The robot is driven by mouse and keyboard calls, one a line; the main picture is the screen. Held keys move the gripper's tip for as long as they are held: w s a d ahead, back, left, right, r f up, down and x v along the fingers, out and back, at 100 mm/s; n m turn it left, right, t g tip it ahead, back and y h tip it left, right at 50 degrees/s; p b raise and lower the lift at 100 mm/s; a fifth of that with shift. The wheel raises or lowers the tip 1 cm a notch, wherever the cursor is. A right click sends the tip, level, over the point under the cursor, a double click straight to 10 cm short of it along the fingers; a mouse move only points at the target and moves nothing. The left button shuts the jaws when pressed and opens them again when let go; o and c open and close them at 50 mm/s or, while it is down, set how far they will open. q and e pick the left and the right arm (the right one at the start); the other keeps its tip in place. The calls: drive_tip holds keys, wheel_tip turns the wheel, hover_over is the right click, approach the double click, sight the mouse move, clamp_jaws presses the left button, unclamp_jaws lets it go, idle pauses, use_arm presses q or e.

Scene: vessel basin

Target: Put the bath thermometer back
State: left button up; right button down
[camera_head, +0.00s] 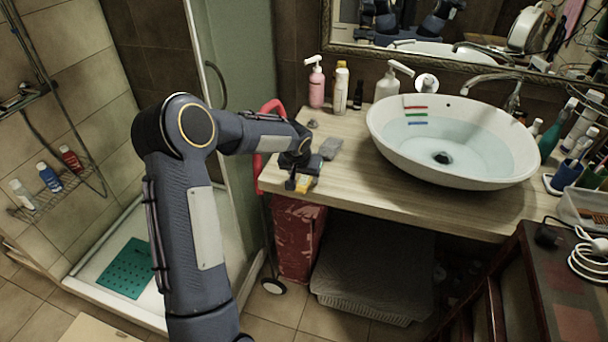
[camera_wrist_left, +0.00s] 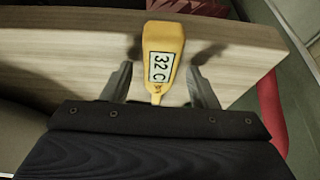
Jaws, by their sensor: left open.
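The bath thermometer is yellow with a display reading "32 C". In the left wrist view the thermometer (camera_wrist_left: 162,55) lies on the wooden counter near its edge, between the two fingers of my left gripper (camera_wrist_left: 163,88). The fingers stand apart on both sides of it and do not visibly touch it. In the head view my left gripper (camera_head: 303,182) is at the counter's left front corner, with a bit of the yellow thermometer (camera_head: 303,184) showing below it. My right gripper is not in view.
A white basin (camera_head: 385,140) with water and coloured stripes stands on the counter (camera_head: 375,195). A grey block (camera_head: 331,148) lies beside my left gripper. Bottles, including a pink one (camera_head: 316,88), stand at the back. A red-framed cart (camera_head: 262,140) is left of the counter.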

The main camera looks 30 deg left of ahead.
use_arm(q)
drive_tip(key=b+v, duration=0.1)
drive_tip(key=v, duration=1.2)
drive_tip(key=s+d+r+h, duration=0.1)
drive_tip(key=s+d+r, duration=0.15)
drive_tip(key=s, duration=0.45)
drive_tip(key=s+d+r+h, duration=0.1)
drive_tip(key=s+d, duration=0.3)
drive_tip(key=s, duration=0.4)
drive_tip(key=s+d+f+h, duration=0.1)
drive_tip(key=s+d+f, duration=0.1)
drive_tip(key=s+d, duration=0.2)
drive_tip(key=s+d+f+m+t+h, duration=0.1)
drive_tip(key=s+d, duration=0.3)
drive_tip(key=s, duration=0.6)
drive_tip(key=shift+s+f+h, duration=0.35)
drive_tip(key=shift+f+h, duration=0.1)
drive_tip(key=shift+h, duration=0.05)
